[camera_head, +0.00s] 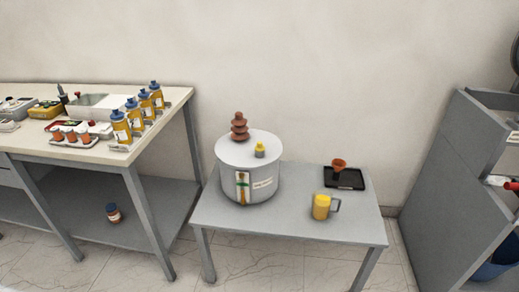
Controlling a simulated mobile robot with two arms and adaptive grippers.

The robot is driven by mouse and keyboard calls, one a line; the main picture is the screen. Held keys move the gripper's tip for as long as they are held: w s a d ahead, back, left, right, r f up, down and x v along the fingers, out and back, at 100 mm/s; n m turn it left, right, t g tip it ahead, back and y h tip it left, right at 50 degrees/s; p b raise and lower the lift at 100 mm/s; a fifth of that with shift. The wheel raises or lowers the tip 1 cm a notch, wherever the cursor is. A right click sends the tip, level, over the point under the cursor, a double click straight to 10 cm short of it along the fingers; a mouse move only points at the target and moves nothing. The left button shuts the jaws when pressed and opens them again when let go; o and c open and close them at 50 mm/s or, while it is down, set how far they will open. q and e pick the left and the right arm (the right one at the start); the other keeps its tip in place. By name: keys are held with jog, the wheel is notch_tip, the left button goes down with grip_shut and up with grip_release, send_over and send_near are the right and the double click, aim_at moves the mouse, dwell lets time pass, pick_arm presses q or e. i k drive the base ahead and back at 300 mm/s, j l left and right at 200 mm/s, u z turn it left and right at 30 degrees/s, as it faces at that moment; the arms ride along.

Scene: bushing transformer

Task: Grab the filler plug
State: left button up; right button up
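A grey cylindrical transformer tank (232,180) stands upright on the low grey table. A small plug with a yellow top and grey base (260,149) sits on its lid, right of and in front of the brown ribbed bushing (239,127); it looks like the filler plug. The tank's front carries a narrow gauge (242,187) with green and orange in it, and a pale label (263,184). Neither of my grippers is in view.
On the low table (290,227) are a yellow jug (321,206) and a black tray (345,180) with an orange funnel (339,165). A workbench (85,150) at left holds several bottles. A grey cabinet (445,170) stands at right. The low table's front is clear.

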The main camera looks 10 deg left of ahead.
aim_at(260, 147)
jog(key=i+j, duration=0.15)
jog(key=j, duration=0.25)
jog(key=i+j, duration=0.15)
jog(key=j, duration=0.25)
jog(key=i+j, duration=0.15)
jog(key=j, duration=0.25)
jog(key=z, duration=0.05)
